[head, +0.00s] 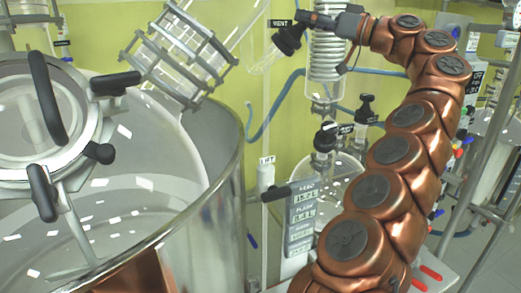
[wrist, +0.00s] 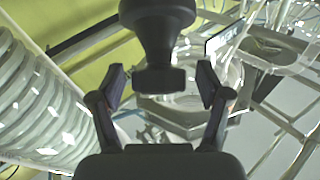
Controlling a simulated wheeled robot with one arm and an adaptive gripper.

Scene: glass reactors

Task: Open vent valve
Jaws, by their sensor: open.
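The vent valve's black knob (head: 288,40) is beside the small VENT label (head: 279,23) in the head view. My gripper (head: 308,20) is at the knob, at the end of the copper-coloured arm. In the wrist view the black knob (wrist: 157,25) comes in from the top, and its narrower end lies between the two fingers of my gripper (wrist: 161,84). The fingers are open, with a visible gap on each side of the knob. The head view does not show clearly whether they touch it. The valve body behind the knob is partly hidden.
A coiled glass condenser (head: 327,55) hangs close beside my gripper; its coils (wrist: 35,100) fill the left of the wrist view. A large glass vessel (head: 190,150) stands at left. Other black-knobbed valves (head: 326,137) and a display column (head: 301,215) are below.

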